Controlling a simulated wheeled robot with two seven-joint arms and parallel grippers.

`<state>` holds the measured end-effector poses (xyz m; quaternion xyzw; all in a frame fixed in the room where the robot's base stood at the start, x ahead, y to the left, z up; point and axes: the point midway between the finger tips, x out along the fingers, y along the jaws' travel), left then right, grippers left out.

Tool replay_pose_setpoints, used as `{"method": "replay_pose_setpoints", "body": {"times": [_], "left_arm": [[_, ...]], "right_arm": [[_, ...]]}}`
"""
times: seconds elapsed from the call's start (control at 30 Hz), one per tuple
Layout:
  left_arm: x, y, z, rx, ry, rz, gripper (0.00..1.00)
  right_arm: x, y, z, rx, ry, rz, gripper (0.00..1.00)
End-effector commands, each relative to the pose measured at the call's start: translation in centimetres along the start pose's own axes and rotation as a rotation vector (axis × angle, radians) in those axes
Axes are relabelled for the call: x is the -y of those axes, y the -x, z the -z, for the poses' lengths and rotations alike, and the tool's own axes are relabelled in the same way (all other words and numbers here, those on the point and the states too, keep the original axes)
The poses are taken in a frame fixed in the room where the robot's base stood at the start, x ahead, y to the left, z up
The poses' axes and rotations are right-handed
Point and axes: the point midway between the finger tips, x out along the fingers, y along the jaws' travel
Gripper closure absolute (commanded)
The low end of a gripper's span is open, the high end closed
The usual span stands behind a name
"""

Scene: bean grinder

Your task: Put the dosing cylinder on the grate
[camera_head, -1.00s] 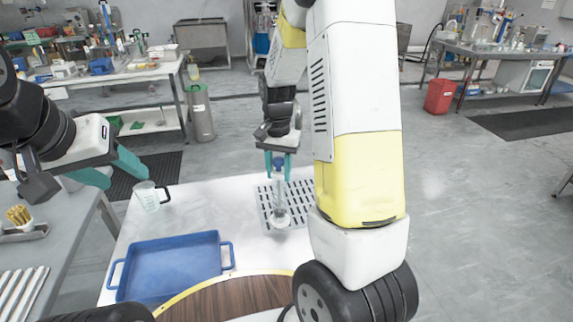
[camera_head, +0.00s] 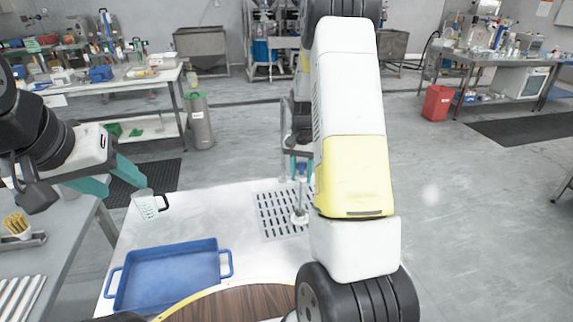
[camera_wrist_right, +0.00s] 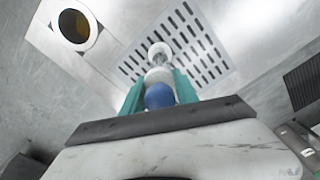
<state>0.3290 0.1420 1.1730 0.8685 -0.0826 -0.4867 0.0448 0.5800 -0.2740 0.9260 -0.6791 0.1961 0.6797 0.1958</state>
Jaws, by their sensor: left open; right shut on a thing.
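The dosing cylinder (camera_head: 299,216) is slim and clear, with a pale round foot and a blue upper part. My right gripper (camera_head: 301,165) is shut on its upper part and holds it upright. The foot appears over the right part of the grey slotted grate (camera_head: 270,222); I cannot tell whether it touches. In the right wrist view the cylinder's blue part (camera_wrist_right: 159,96) sits between the green fingers, with the grate (camera_wrist_right: 205,62) beyond. My left gripper (camera_head: 111,181) is open and empty, near a clear measuring jug. My right arm hides the grate's right edge.
The measuring jug (camera_head: 147,204) with a black handle stands at the white table's left edge. A blue tray (camera_head: 168,276) lies in front, beside a round wooden surface (camera_head: 235,303). The white table between tray and grate (camera_head: 225,218) is clear.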

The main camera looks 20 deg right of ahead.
Motion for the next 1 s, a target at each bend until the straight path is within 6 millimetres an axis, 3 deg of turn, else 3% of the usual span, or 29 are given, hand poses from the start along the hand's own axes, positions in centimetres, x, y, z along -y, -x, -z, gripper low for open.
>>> {"method": "replay_pose_setpoints", "body": {"times": [0.27,0.3,0.4,0.77,1.0], "left_arm": [[0.0,0.0,0.0,0.0,0.0,0.0,0.48],[0.0,0.0,0.0,0.0,0.0,0.0,0.48],[0.0,0.0,0.0,0.0,0.0,0.0,0.48],[0.0,0.0,0.0,0.0,0.0,0.0,0.48],[0.0,0.0,0.0,0.0,0.0,0.0,0.48]], "right_arm": [[0.0,-0.2,0.0,0.0,0.0,0.001,1.0],[0.0,-0.2,0.0,0.0,0.0,0.001,0.58],[0.0,-0.2,0.0,-0.001,0.0,0.001,0.42],[0.1,0.2,0.0,-0.002,0.0,0.002,0.42],[0.1,4.2,0.1,-0.006,0.0,0.004,0.42]]}}
